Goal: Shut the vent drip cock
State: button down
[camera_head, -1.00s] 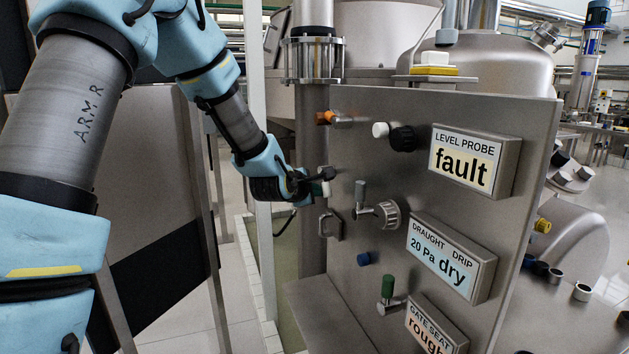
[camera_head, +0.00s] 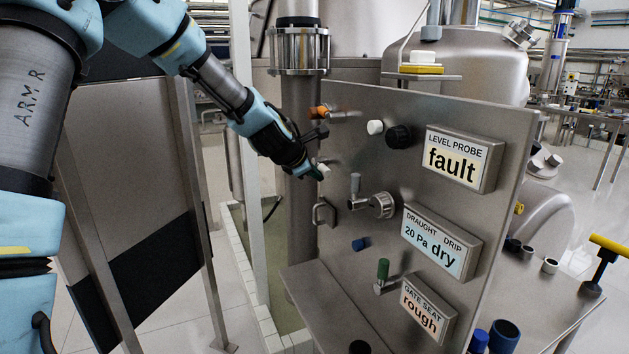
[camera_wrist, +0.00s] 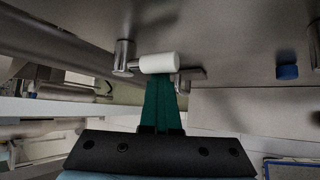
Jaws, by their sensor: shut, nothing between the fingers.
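A small cock with a white handle (camera_head: 323,172) is on the left part of the steel panel (camera_head: 372,118). In the wrist view its white handle (camera_wrist: 159,63) lies across the picture, beside a metal stem (camera_wrist: 123,57). My gripper (camera_head: 312,171) is at this handle, coming from the upper left. In the wrist view my green fingers (camera_wrist: 163,88) are together, with their tips right at the handle's underside; I cannot tell whether they touch it. No label naming the vent drip cock is readable. A display (camera_head: 439,240) reads "DRAUGHT 20 Pa" and "DRIP dry".
An orange-handled cock (camera_head: 320,112) is above my gripper. A grey-handled cock (camera_head: 355,185) and a green-handled cock (camera_head: 383,270) are lower right. A bracket-like handle (camera_head: 323,212) is just below. A blue knob (camera_wrist: 287,72) also shows in the wrist view. A white post (camera_head: 247,130) stands left.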

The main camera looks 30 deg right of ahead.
jog(key=shift+d+r, duration=0.2)
jog(key=shift+r, duration=0.5)
jog(key=shift+f+b, duration=0.1)
jog(key=shift+b, duration=0.2)
notch_tip(320, 180, down, 5)
jog(key=b, duration=0.3)
jog(key=a+r+b, duration=0.3)
jog(key=a+r, duration=0.5)
jog(key=s+a+f+m+y, duration=0.1)
jog(key=a+f+m+y, duration=0.3)
jog(key=a, duration=0.8)
jog(key=s+a+f+m+y, duration=0.15)
jog(key=a+f+m, duration=0.45)
jog(key=a, duration=0.6)
jog(key=s+a+f+m+g+y, duration=0.1)
jog(key=s+a+f+m, duration=0.1)
jog(key=s+a, duration=0.3)
jog(key=s+a+f+m+g+y, duration=0.2)
jog(key=s+a, duration=0.4)
jog(key=a, duration=0.7)
jog(key=shift+f+m+p, duration=0.3)
jog(key=shift+f+m, duration=0.3)
jog(key=shift+f, duration=0.1)
